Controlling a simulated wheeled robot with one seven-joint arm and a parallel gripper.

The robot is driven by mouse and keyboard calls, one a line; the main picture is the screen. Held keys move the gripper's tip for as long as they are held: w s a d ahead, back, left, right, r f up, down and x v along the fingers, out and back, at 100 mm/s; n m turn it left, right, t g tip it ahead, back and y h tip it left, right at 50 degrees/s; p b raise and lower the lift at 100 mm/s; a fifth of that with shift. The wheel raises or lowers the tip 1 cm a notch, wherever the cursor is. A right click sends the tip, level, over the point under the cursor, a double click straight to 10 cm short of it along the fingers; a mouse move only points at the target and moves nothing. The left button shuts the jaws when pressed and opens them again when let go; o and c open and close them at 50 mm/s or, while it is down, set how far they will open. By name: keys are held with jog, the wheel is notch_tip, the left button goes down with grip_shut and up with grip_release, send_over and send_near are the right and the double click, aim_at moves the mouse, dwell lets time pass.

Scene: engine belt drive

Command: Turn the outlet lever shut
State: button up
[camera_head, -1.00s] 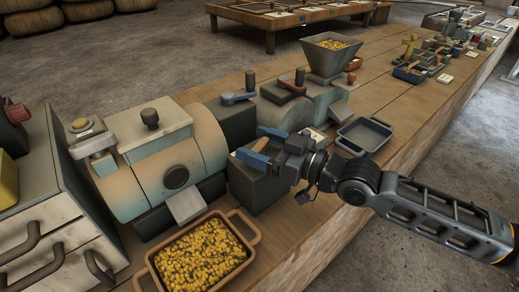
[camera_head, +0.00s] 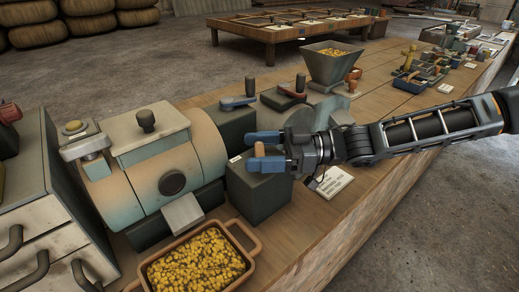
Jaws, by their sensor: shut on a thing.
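A dark green block (camera_head: 262,200) stands on the bench in the middle of the view. A tan wooden handle (camera_head: 259,150) shows at its top, between the blue fingers of my gripper (camera_head: 254,151). My gripper comes in from the right and is shut on this handle. The fingers hide the handle's lower part and its pivot, so I cannot tell the lever's exact angle. A rounded beige and teal machine (camera_head: 165,170) with a dark round knob stands left of the block.
A hopper (camera_head: 330,66) of yellow grains stands beyond. A tray of yellow grains (camera_head: 251,249) is at the front. A grey drawer cabinet (camera_head: 40,190) stands left. My arm covers bench space to the right.

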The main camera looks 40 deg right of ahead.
jog(key=n+g+y, duration=0.1)
jog(key=n+g, duration=0.1)
jog(key=g, duration=0.1)
jog(key=n+g+y, duration=0.2)
jog(key=g, duration=0.1)
jog(key=shift+f+p, duration=0.15)
jog(key=shift+p, duration=0.2)
jog(key=shift+n+g+y, duration=0.3)
jog(key=shift+n+g, duration=1.3)
jog(key=shift+g, duration=1)
jog(key=o, duration=0.9)
